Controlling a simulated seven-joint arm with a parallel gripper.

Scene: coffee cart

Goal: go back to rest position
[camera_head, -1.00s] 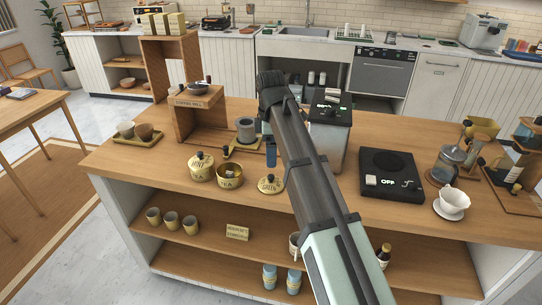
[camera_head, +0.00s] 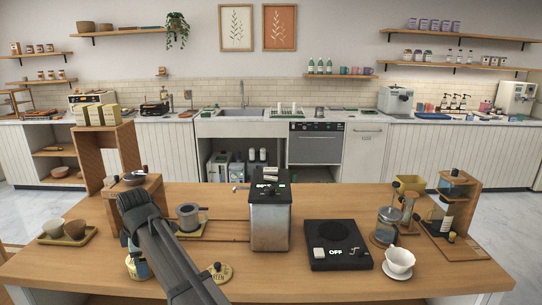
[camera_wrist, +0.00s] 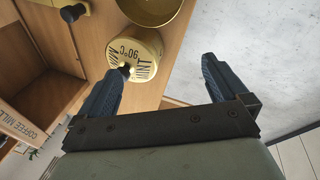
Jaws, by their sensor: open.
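My gripper (camera_wrist: 162,85) is open in the wrist view, its two dark blue fingers wide apart. Nothing is held between them. A yellow lidded tin marked MINT (camera_wrist: 140,48) lies beyond the fingertips, its black knob near the left finger; I cannot tell the gap. An open yellow tin (camera_wrist: 155,10) shows at the top edge of the wrist view. In the head view my dark arm reaches up from the bottom over the counter's left part, and the fingers are hidden. It partly covers a yellow tin (camera_head: 138,270). The GREEN lid (camera_head: 218,273) lies just right of the arm.
The wooden counter (camera_head: 330,205) holds a coffee mill stand (camera_head: 125,188) close by the arm, a tray with cups (camera_head: 70,238) at left, a metal canister (camera_head: 270,222), a black scale (camera_head: 337,245), a glass press (camera_head: 386,228) and a white cup (camera_head: 398,262).

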